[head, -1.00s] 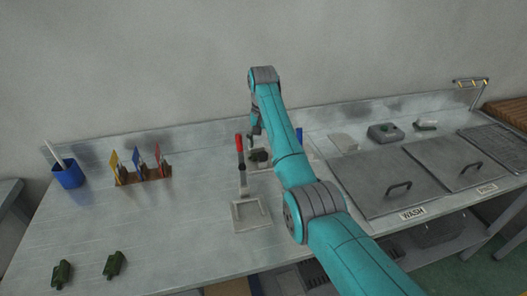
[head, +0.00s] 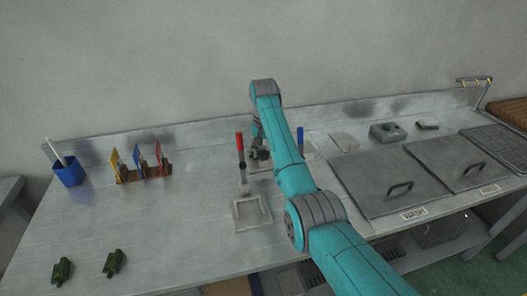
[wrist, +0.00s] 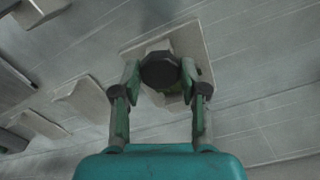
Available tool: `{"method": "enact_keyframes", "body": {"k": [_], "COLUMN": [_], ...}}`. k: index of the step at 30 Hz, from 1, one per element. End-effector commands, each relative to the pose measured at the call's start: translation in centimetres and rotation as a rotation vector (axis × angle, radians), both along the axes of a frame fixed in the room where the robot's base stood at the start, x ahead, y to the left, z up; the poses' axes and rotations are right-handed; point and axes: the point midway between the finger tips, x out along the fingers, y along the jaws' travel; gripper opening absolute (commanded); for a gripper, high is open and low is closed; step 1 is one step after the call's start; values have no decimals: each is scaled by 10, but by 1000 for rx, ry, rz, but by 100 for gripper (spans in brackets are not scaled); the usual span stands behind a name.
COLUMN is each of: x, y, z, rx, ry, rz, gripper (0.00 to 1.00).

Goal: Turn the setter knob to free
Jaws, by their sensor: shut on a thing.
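The setter knob (wrist: 160,71) is a dark, round, faceted knob on a pale square plate (wrist: 133,50) in the wrist view. My gripper (wrist: 160,78) has one green finger on each side of the knob and is shut on it. In the head view my gripper (head: 258,146) is low over the bench beside the dark knob (head: 263,155), partly hidden by my arm. Any marking for free is too small or hidden to read.
A red-topped lever (head: 240,143) stands at the left of my gripper, above a square frame (head: 237,217). A blue-topped post (head: 300,135) stands close on the right. Lidded wash tanks (head: 375,190) lie further right.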

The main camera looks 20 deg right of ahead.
Motion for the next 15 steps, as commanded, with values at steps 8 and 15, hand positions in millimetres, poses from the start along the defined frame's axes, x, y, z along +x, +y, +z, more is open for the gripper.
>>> {"method": "enact_keyframes", "body": {"k": [8, 15], "x": [0, 0], "y": [0, 0], "z": [0, 0], "rx": [0, 0], "ry": [0, 0], "rz": [35, 168], "gripper": [8, 8]}}
